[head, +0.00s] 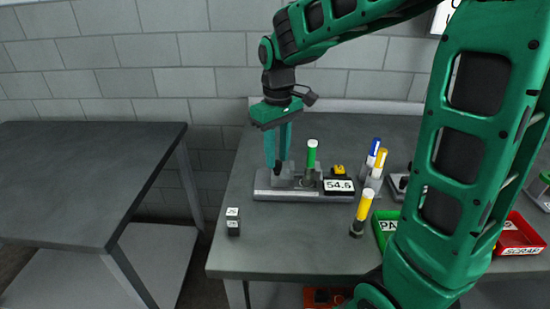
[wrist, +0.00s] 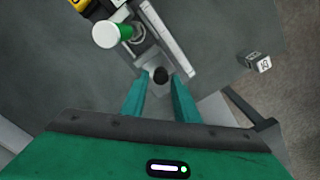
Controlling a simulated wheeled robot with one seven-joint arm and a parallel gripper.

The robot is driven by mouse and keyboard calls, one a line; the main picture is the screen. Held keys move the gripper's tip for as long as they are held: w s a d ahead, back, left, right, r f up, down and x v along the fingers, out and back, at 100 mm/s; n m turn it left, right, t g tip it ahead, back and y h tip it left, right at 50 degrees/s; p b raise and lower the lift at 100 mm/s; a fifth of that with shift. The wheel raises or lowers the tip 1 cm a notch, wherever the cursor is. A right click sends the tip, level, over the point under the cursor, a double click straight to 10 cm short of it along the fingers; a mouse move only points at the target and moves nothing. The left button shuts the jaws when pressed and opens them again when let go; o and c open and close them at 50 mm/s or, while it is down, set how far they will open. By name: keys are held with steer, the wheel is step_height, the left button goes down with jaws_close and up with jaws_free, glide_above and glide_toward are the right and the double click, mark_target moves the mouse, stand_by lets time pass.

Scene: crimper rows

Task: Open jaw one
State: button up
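A grey jaw fixture (head: 262,187) stands near the left of the workbench, with a display reading 54.6 (head: 338,186) at its right end. A green-capped tube (head: 311,152) stands upright at the fixture; its white top also shows in the wrist view (wrist: 106,35). A dark round knob (wrist: 160,75) sits on the fixture's end. My gripper (head: 278,165) points down over the fixture's left part. In the wrist view, my gripper (wrist: 160,78) is open, with one finger on each side of the knob. Small gaps seem to show between fingers and knob.
A numbered block (head: 233,222) is at the bench's front left. A yellow-capped tube (head: 363,204) stands in a dark base. Blue-capped (head: 374,150) and yellow-capped (head: 379,160) tubes stand behind. Green (head: 381,238) and red (head: 518,240) trays are right. The left table (head: 80,175) is empty.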

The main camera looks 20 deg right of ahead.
mark_target(277, 162)
step_height(277, 162, up, 9)
steer(key=shift+r, duration=0.15)
stand_by(0.5)
